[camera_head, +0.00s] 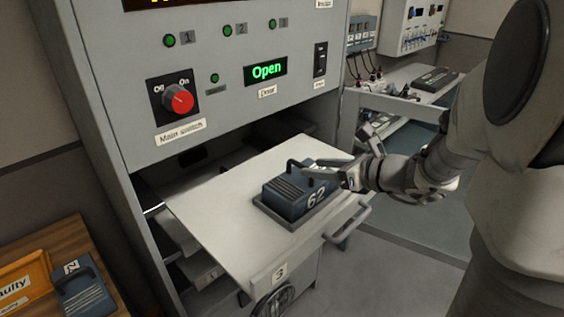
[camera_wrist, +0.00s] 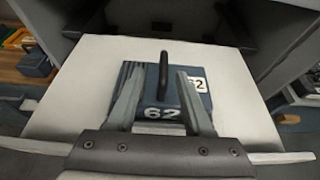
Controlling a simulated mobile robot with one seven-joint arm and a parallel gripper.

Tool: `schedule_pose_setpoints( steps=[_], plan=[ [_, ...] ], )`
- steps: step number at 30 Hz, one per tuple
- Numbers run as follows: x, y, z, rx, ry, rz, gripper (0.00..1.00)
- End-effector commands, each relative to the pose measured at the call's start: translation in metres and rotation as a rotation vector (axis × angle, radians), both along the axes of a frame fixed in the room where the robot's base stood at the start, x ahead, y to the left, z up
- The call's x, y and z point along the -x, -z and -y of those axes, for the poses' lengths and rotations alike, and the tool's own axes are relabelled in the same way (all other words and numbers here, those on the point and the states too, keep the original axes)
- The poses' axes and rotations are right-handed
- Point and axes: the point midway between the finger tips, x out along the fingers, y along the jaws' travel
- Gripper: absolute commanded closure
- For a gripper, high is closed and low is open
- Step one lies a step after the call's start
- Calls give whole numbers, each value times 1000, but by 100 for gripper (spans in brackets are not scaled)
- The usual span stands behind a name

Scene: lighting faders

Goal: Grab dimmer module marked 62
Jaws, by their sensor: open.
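The dimmer module marked 62 (camera_head: 293,192) is a dark blue-grey box with ribs, a black handle and a white 62 on its side. It sits in a shallow seat on the pulled-out drawer marked 3 (camera_head: 215,203). My gripper (camera_head: 306,171) is at the module's top from the right, its fingers near the handle. In the wrist view my gripper (camera_wrist: 158,88) is open, one finger on each side of the black handle (camera_wrist: 163,75). The module (camera_wrist: 140,80) shows between and beyond the fingers. I cannot tell whether a finger touches it.
The grey cabinet (camera_head: 225,60) with a red main switch (camera_head: 178,99) and a green "Open" display (camera_head: 266,69) rises behind the drawer. A drawer handle (camera_head: 348,222) juts out at right. Another module (camera_head: 84,290) and an orange bin (camera_head: 24,283) are on a wooden table at lower left.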

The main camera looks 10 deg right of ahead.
Motion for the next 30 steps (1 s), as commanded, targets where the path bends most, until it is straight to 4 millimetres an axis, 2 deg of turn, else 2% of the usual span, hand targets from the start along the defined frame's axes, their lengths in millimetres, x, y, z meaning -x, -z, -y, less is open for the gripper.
schedule_pose_setpoints(
  steps=[8,17,26,30],
  plan=[
    [-16,9,-11,0,-1,0,49],
    [-49,27,-28,0,-2,-1,49],
    [-52,28,-30,1,-1,2,49],
    [-52,28,-30,1,-1,1,74]
  ],
)
